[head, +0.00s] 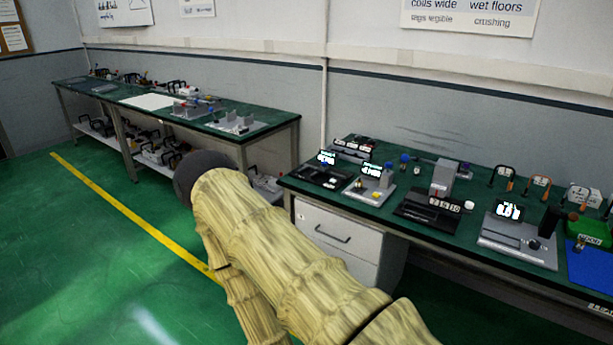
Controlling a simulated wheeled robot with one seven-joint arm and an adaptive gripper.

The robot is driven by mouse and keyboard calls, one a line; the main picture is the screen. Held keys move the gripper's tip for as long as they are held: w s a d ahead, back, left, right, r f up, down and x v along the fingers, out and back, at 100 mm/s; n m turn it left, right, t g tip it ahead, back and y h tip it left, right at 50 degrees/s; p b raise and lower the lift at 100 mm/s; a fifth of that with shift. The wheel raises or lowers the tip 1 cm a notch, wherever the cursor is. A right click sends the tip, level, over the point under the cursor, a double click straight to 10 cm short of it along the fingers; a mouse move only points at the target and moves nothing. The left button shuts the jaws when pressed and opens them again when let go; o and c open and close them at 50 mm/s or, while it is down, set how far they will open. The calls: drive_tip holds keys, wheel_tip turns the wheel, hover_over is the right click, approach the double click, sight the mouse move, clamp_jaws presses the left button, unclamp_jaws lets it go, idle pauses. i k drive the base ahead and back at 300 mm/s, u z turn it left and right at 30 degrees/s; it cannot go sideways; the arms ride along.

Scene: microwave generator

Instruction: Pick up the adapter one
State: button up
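I cannot pick out an adapter for certain; the parts on the benches are too small to tell apart. My own arm, with a bamboo-like pale yellow surface, crosses the lower middle of the head view and ends in a dark rounded part. No gripper fingers show. My arm hides part of the floor and the area in front of the left bench's right end.
The near right green-topped bench (398,218) holds several instruments with small displays, a grey block device (443,177), clamps and a blue mat (590,265). White drawers (335,236) stand under it. The left floor is clear.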

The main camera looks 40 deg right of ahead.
sight(359, 183)
drive_tip(key=z, duration=0.1)
drive_tip(key=i, duration=1.3)
drive_tip(key=z, duration=1.2)
drive_tip(key=i, duration=0.8)
drive_tip(key=z, duration=0.75)
